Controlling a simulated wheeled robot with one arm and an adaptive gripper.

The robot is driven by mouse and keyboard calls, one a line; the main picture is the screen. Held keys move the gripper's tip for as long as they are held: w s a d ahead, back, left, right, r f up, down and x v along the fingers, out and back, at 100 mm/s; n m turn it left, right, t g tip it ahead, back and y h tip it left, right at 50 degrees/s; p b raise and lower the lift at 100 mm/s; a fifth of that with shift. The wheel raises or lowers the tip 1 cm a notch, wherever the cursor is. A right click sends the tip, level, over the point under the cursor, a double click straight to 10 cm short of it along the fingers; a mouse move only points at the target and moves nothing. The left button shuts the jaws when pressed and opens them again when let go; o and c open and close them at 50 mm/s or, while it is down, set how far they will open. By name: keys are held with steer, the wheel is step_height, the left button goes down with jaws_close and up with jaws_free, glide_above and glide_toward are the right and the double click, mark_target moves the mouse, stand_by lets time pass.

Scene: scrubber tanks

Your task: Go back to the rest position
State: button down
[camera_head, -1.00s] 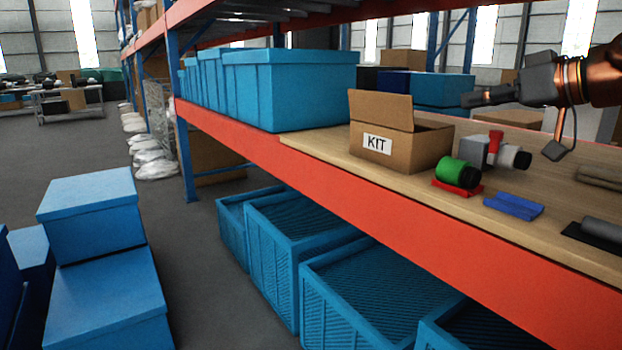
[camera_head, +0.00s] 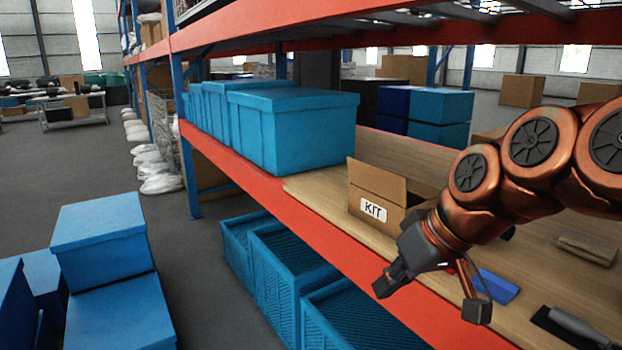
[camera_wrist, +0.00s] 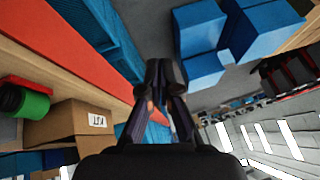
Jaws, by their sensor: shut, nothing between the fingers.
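My gripper (camera_head: 388,287) is shut and empty. In the head view it hangs in front of the red shelf edge, pointing down and to the left, with my copper arm reaching in from the right. In the wrist view my gripper (camera_wrist: 160,75) has its fingertips together, with nothing between them. The open KIT box (camera_head: 376,195) stands on the wooden shelf just behind my gripper; it also shows in the wrist view (camera_wrist: 68,124). My arm hides most of the items right of the box.
A blue block (camera_head: 497,287) and a dark-and-grey tool (camera_head: 570,325) lie on the wooden shelf (camera_head: 325,190). Lidded blue bins (camera_head: 300,135) stand left of the box. Blue crates (camera_head: 285,270) sit below the red beam (camera_head: 262,188). Stacked blue boxes (camera_head: 105,240) stand across the floor aisle.

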steer(key=s+d+f+m+g+h+p, duration=0.2)
steer(key=s+p, duration=0.4)
steer(key=s, duration=0.4)
steer(key=s+d+f+m+g+h+p, duration=0.2)
steer(key=s+d+f+g+p, duration=0.1)
steer(key=s, duration=0.7)
steer(key=d+f+p, duration=0.1)
steer(key=d+p, duration=0.1)
steer(key=p, duration=0.1)
steer(key=shift+s+m+g+h, duration=0.3)
steer(key=shift+s+h, duration=0.1)
steer(key=c, duration=1.8)
jaws_free()
steer(key=shift+c, duration=0.2)
